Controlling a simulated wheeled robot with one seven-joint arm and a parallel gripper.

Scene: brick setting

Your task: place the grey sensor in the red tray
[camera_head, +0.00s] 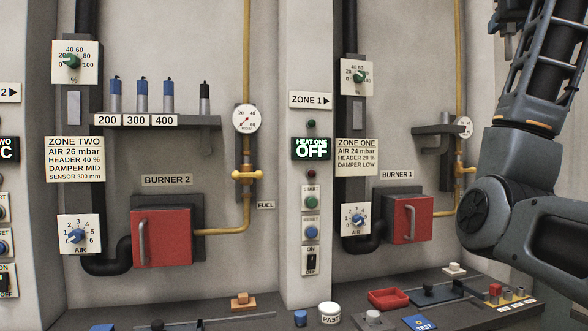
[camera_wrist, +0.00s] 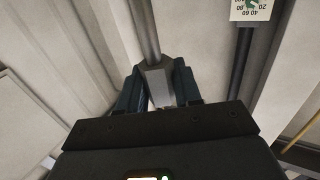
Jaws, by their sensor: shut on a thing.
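My gripper (camera_wrist: 158,88) is shut on a grey sensor, whose faceted grey body (camera_wrist: 157,80) sits between the two dark blue fingers in the wrist view. Its long grey rod runs away from the fingers to the top edge of that view. In the head view only a small dark part of the arm's end shows at the top right edge, and the sensor cannot be made out clearly there. The red tray (camera_head: 375,298) lies on the bench at the lower right of the head view, well below the arm. It looks empty.
On the bench near the tray are a blue TEST card (camera_head: 421,324), a grey knobbed piece (camera_head: 374,317), a white tub (camera_head: 330,314) and a dark handled piece (camera_head: 430,289). Red burner 1 (camera_head: 412,219) and a wall shelf (camera_head: 440,129) stand behind. My arm fills the right side.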

